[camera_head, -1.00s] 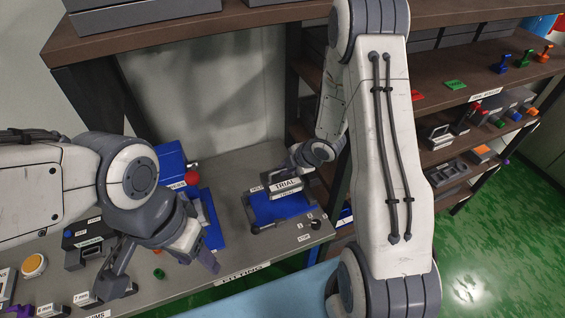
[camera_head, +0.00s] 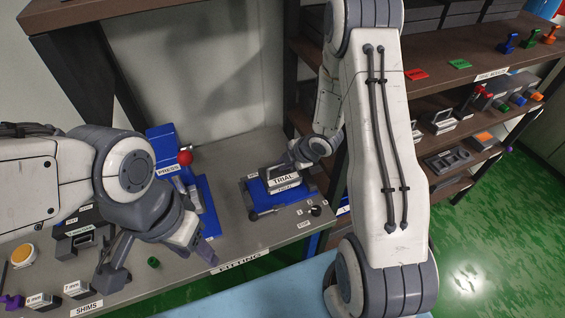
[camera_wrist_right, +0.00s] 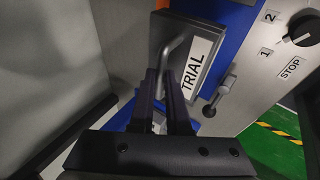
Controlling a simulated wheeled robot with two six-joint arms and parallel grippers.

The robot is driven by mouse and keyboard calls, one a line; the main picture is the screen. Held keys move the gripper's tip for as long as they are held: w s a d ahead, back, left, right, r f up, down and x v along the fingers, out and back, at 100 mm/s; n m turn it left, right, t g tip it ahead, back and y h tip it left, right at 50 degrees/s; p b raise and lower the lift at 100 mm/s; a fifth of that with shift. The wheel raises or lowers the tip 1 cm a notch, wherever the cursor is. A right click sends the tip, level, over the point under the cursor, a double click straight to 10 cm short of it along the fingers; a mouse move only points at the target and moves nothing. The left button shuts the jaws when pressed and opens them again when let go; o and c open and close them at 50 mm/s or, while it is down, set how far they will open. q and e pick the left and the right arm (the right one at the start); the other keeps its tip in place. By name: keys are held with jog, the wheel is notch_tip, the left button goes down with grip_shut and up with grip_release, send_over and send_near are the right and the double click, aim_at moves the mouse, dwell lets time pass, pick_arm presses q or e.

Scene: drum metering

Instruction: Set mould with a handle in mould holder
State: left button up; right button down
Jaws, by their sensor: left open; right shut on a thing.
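The mould with a handle, a grey block labelled TRIAL (camera_head: 284,180), is at the grey mould holder on a blue base (camera_head: 254,191) at the bench's back right. In the right wrist view the TRIAL block (camera_wrist_right: 190,68) has a bent metal handle (camera_wrist_right: 172,48). My right gripper (camera_wrist_right: 172,85) is shut on that handle; in the head view the gripper (camera_head: 288,161) is above the block. I cannot tell whether the block is fully seated, as its underside is hidden. My left gripper (camera_head: 155,262) is open and empty over the front left of the bench.
A blue press (camera_head: 205,192) with a red knob (camera_head: 185,157) stands left of the blue base. A lever (camera_wrist_right: 219,96) and a dial (camera_wrist_right: 305,33) are beside the holder. A small green ring (camera_head: 153,262) and shim blocks (camera_head: 78,288) lie at the front left. Shelves stand at right.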

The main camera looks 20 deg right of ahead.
aim_at(283, 173)
jog(key=shift+f+b, duration=1.65)
jog(key=shift+f, duration=0.2)
jog(key=shift+d, duration=0.2)
jog(key=shift+f+b, duration=0.3)
jog(key=shift+b, duration=0.05)
jog(key=c, duration=0.8)
grip_release()
jog(key=shift+s+f, duration=0.1)
